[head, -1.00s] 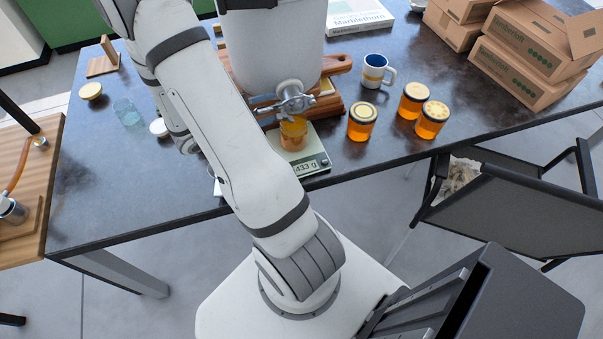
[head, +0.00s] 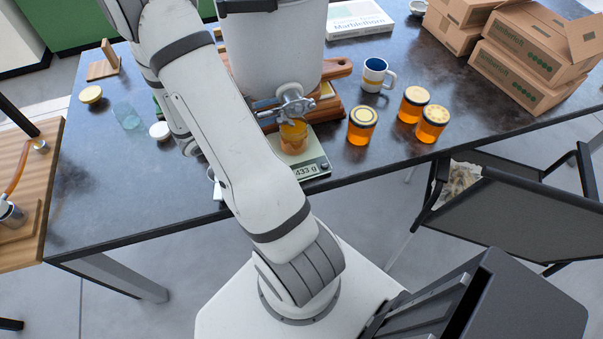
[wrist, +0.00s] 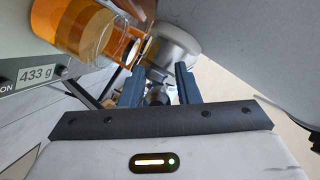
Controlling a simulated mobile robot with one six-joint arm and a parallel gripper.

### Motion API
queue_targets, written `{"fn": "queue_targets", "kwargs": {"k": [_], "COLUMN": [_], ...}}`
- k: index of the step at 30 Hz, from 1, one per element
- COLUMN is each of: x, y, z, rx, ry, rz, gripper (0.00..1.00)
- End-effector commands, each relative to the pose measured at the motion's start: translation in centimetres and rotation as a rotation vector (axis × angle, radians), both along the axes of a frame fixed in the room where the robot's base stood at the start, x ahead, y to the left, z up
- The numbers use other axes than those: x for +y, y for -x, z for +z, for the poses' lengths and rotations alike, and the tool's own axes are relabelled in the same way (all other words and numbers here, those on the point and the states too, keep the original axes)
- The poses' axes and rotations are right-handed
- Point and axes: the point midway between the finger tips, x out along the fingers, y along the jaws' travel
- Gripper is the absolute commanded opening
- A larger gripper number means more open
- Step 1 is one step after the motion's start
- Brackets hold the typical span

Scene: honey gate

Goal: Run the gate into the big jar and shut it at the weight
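The big jar (head: 293,140) stands on the scale (head: 312,166), under the metal gate (head: 293,105) of the white honey bucket (head: 277,55). The scale's display reads 433 g, also in the wrist view (wrist: 36,73). The jar (wrist: 82,30) holds amber honey, with clear glass near its mouth. The gate's round metal body (wrist: 172,45) is just ahead of my gripper (wrist: 160,80). The two fingers are apart, with a small dark part showing between them; I see no firm grip on it. In the head view my arm hides much of the gripper. I cannot tell if honey flows.
Several lidded honey jars (head: 361,126) and a blue-white mug (head: 376,76) stand right of the scale. Cardboard boxes (head: 520,65) fill the back right. An empty glass (head: 127,117) and lids (head: 160,131) lie left of my arm. A chair (head: 520,205) stands at the front right.

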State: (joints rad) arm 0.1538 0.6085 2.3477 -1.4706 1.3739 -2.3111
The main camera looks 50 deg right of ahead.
Motion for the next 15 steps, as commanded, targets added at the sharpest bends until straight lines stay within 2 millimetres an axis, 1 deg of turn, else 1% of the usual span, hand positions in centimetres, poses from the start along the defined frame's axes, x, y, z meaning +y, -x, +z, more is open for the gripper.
{"fn": "queue_targets", "kwargs": {"k": [1, 7, 15], "x": [0.00, 0.02, 0.19], "y": [-0.03, 0.01, -0.02], "z": [0.05, -0.01, 0.05], "rx": [-0.001, 0.000, 0.001], "ry": [0.000, -0.001, -0.003], "rz": [0.001, 0.000, 0.000], "gripper": [0.32, 0.49, 0.49]}}
